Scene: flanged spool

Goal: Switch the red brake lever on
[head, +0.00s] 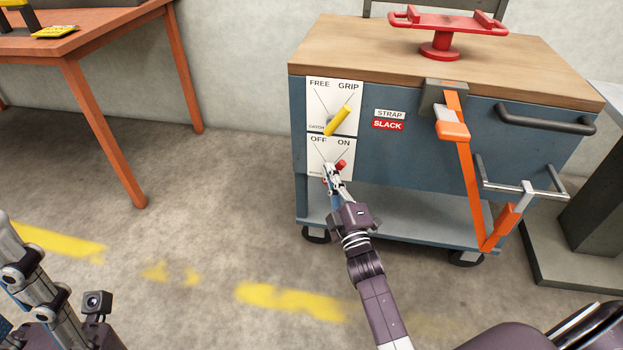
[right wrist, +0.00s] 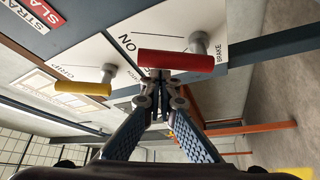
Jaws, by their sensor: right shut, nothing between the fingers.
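The red brake lever (head: 341,164) is on the white OFF/ON plate (head: 318,158) on the cart's front. Its handle points to the ON side, up and right in the head view. The right wrist view shows the red handle (right wrist: 180,62) close up, with its grey pivot behind its right end. My right gripper (head: 331,170) is shut and empty, its tips (right wrist: 161,76) right at the handle. Whether they touch it I cannot tell. The gripper covers the lever's base in the head view. Part of my left gripper (head: 24,268) shows at the lower left; its fingertips are unclear.
A yellow lever (head: 338,121) sits just above on the FREE/GRIP plate, pointing to GRIP. An orange strap (head: 467,185) hangs at the cart's front right. A red spool (head: 440,48) stands on the wooden top (head: 345,50). An orange table (head: 100,45) is at left; floor between is clear.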

